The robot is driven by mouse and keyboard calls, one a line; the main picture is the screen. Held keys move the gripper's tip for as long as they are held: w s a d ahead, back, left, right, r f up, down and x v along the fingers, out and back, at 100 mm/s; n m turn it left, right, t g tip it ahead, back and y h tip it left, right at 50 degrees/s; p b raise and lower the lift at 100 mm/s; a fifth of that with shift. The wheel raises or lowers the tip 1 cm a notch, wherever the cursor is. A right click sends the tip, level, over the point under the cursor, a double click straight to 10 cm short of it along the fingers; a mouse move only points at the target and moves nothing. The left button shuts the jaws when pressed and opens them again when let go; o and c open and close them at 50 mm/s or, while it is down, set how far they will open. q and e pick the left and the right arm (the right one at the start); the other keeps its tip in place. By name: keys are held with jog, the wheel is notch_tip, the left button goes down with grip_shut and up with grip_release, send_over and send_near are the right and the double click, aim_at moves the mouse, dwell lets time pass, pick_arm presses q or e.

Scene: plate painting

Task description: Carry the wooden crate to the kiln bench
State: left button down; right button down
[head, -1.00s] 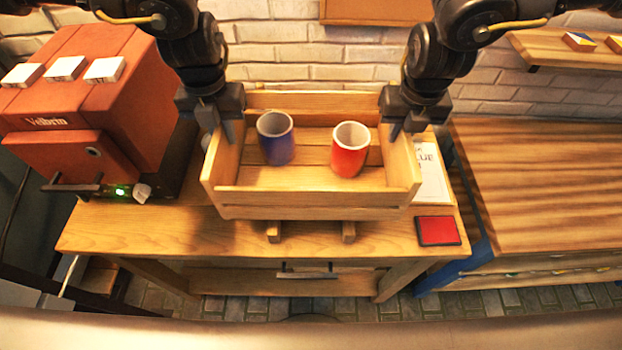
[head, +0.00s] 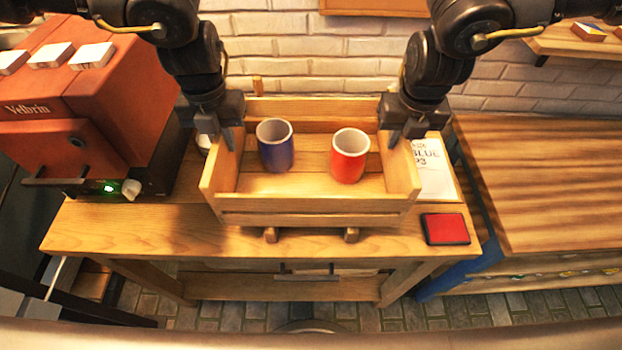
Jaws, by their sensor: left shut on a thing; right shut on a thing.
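The wooden crate (head: 310,219) is level in the middle of the head view, over the kiln bench (head: 130,232). A blue cup (head: 277,152) and a red cup (head: 349,160) stand upright inside it. My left gripper (head: 229,135) is shut on the crate's left end wall. My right gripper (head: 392,137) is shut on its right end wall. Two short wooden blocks (head: 271,235) show below the crate's front edge. I cannot tell whether the crate's underside touches them or the bench.
The red kiln (head: 100,100) stands at the left end of the bench. A red pad (head: 445,229) and a printed sheet (head: 432,172) lie at the right. A wooden cabinet (head: 550,180) stands further right. A brick wall is behind.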

pick_arm(q)
jog(key=shift+a+f, duration=0.15)
jog(key=shift+f, duration=0.25)
pick_arm(e)
jog(key=shift+d+f, duration=0.15)
jog(key=shift+f, duration=0.25)
pick_arm(q)
jog(key=c, duration=1.7)
grip_release()
jog(key=shift+r, duration=0.1)
pick_arm(e)
jog(key=c, duration=1.7)
grip_release()
jog(key=shift+r, duration=0.1)
pick_arm(q)
jog(key=o, duration=0.3)
jog(key=shift+s, duration=0.15)
pick_arm(e)
jog(key=o, duration=0.3)
jog(key=shift+s+r, duration=0.1)
pick_arm(q)
jog(key=shift+r, duration=0.15)
jog(key=shift+r, duration=0.3)
notch_tip(320, 180, up, 11)
jog(key=shift+r, duration=0.1)
pick_arm(e)
jog(key=r, duration=0.4)
jog(key=s+r, duration=0.1)
jog(key=r, duration=0.6)
jog(key=shift+s+r, duration=0.4)
